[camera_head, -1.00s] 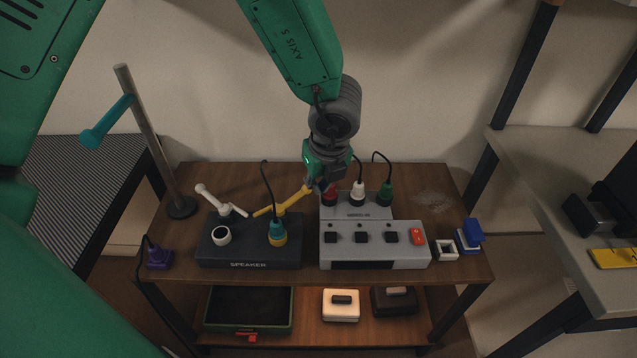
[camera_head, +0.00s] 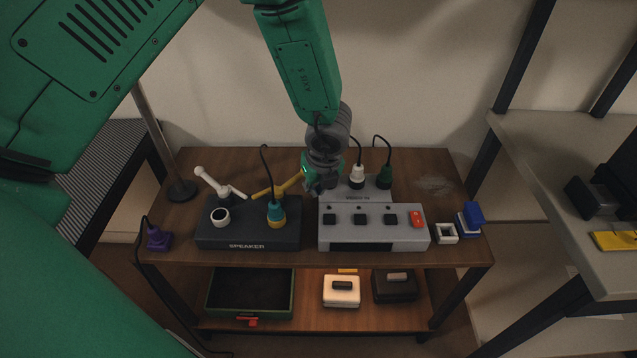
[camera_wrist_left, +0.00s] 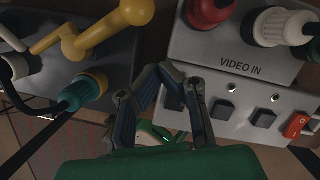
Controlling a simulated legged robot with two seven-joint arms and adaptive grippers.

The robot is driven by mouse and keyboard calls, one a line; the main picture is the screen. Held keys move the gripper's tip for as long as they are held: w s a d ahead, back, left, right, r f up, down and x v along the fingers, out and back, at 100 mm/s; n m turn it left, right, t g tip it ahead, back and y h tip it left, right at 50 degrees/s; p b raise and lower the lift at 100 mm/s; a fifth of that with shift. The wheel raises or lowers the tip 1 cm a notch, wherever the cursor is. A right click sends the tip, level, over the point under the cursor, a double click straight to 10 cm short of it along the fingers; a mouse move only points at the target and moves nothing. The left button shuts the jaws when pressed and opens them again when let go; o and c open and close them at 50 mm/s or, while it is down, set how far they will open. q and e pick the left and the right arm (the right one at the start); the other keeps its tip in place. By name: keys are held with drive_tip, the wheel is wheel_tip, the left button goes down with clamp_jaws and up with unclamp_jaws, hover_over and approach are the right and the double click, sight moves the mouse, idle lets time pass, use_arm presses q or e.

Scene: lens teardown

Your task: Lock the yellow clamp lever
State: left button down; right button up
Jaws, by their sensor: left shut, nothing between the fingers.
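The yellow clamp lever (camera_head: 288,186) stands at the back right of the dark speaker box (camera_head: 247,231). It shows in the wrist view (camera_wrist_left: 104,24) at the upper left, with a thick rounded end and a thinner arm to its left. My left gripper (camera_head: 318,187) is just right of the lever, over the left part of the grey video box (camera_head: 345,238). In the wrist view my left gripper (camera_wrist_left: 162,76) has its fingers shut and empty, apart from the lever. My right gripper is not in view.
A white lever (camera_head: 214,184) and a teal plug (camera_head: 275,211) are on the speaker box. White (camera_head: 357,176) and green plugs (camera_head: 384,176) stand behind the video box. A red plug (camera_wrist_left: 207,12) lies close to the gripper. A metal post (camera_head: 161,140) stands left.

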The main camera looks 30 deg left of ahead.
use_arm(q)
drive_tip(key=w+a+n, duration=0.2)
drive_tip(key=a, duration=0.1)
drive_tip(key=w+a+n+g, duration=0.1)
drive_tip(key=a+n, duration=0.1)
drive_tip(key=shift+w+r, duration=0.15)
drive_tip(key=shift+r, duration=0.25)
drive_tip(key=shift+w+a+n+y, duration=0.25)
drive_tip(key=shift+a+n, duration=0.25)
drive_tip(key=shift+n, duration=0.6)
drive_tip(key=shift+a+n+g+p, duration=0.55)
drive_tip(key=shift+a+n, duration=0.75)
drive_tip(key=shift+a, duration=0.7)
drive_tip(key=shift+f, duration=0.1)
